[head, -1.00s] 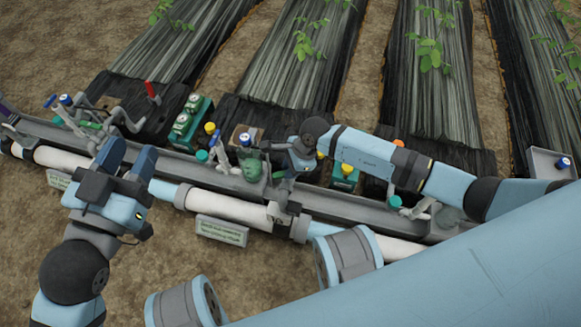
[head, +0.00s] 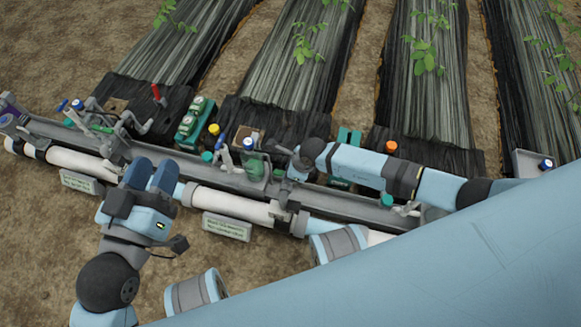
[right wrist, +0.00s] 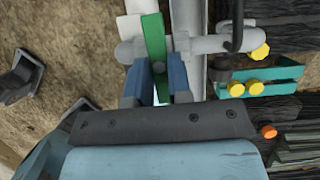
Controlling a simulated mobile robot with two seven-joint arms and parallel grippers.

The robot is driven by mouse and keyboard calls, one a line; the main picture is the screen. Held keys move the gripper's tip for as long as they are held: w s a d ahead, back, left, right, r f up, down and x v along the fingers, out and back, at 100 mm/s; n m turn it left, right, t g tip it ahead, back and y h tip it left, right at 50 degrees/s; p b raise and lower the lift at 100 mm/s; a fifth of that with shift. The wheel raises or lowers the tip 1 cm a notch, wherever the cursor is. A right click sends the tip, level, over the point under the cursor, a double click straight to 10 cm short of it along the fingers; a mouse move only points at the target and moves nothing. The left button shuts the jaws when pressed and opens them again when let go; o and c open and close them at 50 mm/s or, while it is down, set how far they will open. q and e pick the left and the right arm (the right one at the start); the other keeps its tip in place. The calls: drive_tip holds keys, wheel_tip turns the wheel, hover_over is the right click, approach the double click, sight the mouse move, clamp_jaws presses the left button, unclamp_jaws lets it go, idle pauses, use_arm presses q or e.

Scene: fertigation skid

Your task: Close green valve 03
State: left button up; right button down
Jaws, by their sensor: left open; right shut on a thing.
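A green lever handle (right wrist: 154,45) stands at a pale grey pipe fitting (right wrist: 190,46) in the right wrist view. My right gripper (right wrist: 156,88) is shut on this handle, with a blue finger on each side of it. No number is readable on the handle, so I cannot tell that it is valve 03. In the head view my right arm hides the handle and most of that gripper. My left gripper (head: 152,174) is open and empty, in front of the white pipe and apart from the valves.
A grey rail (head: 330,199) with white pipe (head: 228,204) runs across the scene. Label plates (head: 227,226) hang in front, their text unreadable. A green valve box (head: 190,118) stands behind the rail. Bare soil (head: 45,240) is free at front left.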

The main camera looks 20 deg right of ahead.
use_arm(q)
drive_tip(key=shift+r, duration=0.5)
use_arm(e)
drive_tip(key=c, duration=1)
unclamp_jaws()
drive_tip(key=shift+c, duration=0.2)
use_arm(q)
drive_tip(key=shift+r, duration=0.1)
use_arm(e)
drive_tip(key=shift+r, duration=0.15)
drive_tip(key=shift+d+r+p, duration=0.15)
drive_tip(key=shift+r+p, duration=0.15)
drive_tip(key=shift+p, duration=0.1)
drive_tip(key=p+v, duration=0.3)
drive_tip(key=v, duration=0.4)
drive_tip(key=shift+s+r, duration=0.1)
use_arm(q)
drive_tip(key=shift+a+r+n+t+y+p, duration=0.3)
drive_tip(key=shift+a+r+y+p, duration=0.2)
drive_tip(key=shift+a+y+p, duration=0.3)
use_arm(e)
drive_tip(key=v, duration=0.5)
drive_tip(key=shift+s+r, duration=0.2)
drive_tip(key=shift+r, duration=0.2)
